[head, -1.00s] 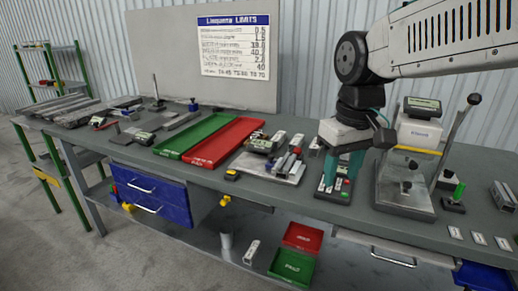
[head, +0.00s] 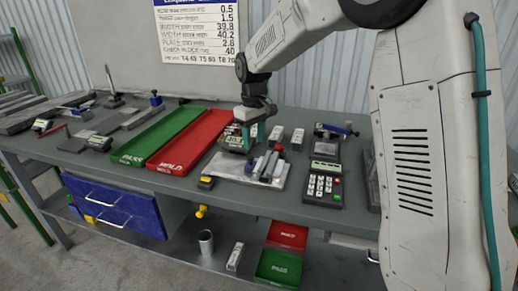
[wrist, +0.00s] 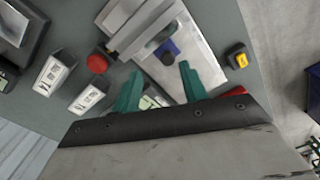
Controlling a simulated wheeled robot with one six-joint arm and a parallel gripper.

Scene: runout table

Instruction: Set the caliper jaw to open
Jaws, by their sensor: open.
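My gripper (head: 250,140) is over the back of a metal plate (head: 271,181) at the end of the red tray in the head view. In the wrist view its two teal fingers (wrist: 160,85) are apart, with nothing visibly gripped. A small device with a pale greenish display (wrist: 150,102) lies partly hidden beneath the fingers. I cannot tell whether it is the caliper, and its jaw does not show. The plate (wrist: 205,42) also shows in the wrist view, with metal bars (wrist: 142,25) and a blue-ended part (wrist: 168,50) on it.
Green tray (head: 160,137) and red tray (head: 192,145) lie left of the gripper. Small white boxes (head: 297,138), a keypad (head: 323,187) and a display device with a blue part (head: 333,130) stand to the right. A yellow tape measure (wrist: 237,57) lies beside the plate.

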